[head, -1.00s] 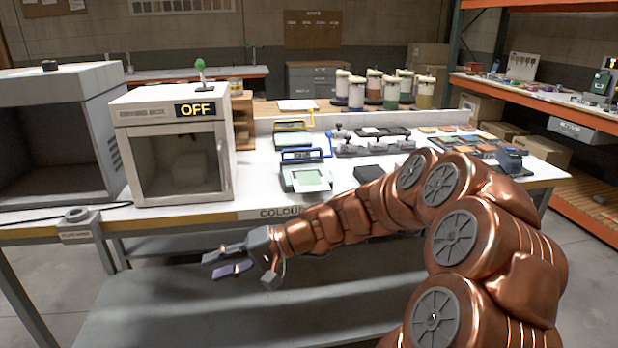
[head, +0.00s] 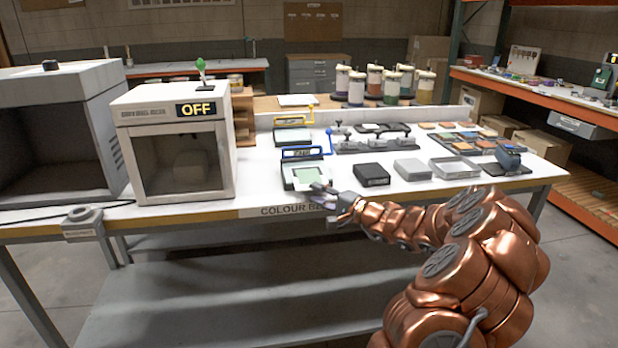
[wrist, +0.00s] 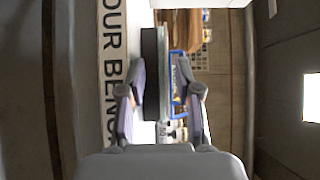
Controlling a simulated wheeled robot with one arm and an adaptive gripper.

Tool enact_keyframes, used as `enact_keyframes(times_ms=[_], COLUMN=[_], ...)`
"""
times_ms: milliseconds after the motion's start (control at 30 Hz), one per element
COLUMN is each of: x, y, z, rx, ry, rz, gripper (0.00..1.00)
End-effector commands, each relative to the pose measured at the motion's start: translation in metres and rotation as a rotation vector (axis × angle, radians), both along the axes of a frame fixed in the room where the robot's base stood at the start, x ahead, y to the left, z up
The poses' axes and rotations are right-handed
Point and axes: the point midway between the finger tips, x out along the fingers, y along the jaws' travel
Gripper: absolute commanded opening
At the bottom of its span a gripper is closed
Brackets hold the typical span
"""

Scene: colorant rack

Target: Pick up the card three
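My gripper (head: 322,194) is at the front edge of the bench, just in front of a device with a blue handle (head: 303,153). In the wrist view my gripper (wrist: 160,68) has its fingers apart, with the device's dark side (wrist: 150,75) showing between or beyond them. Contact cannot be told. A pale green card-like panel (head: 306,175) lies on the device, partly behind my fingers. No label reading three is legible, so I cannot tell which piece is card three.
A second device with a yellow handle (head: 292,136) is behind. A cabinet marked OFF (head: 172,118) stands left. Lidded jars (head: 391,85) stand at the back.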

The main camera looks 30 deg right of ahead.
Motion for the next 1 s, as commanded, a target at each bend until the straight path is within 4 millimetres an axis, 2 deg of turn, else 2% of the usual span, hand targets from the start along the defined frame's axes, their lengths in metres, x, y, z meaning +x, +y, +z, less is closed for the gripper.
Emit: enact_keyframes(times_ms=[400,733,1000], x=[0.044,0.049,0.049], y=[0.014,0.015,0.015], z=[0.007,0.007,0.007], rx=[-0.001,0.0,0.0], ry=[0.003,0.0,0.001], rz=[0.001,0.0,0.001], gripper=[0.33,0.33,0.06])
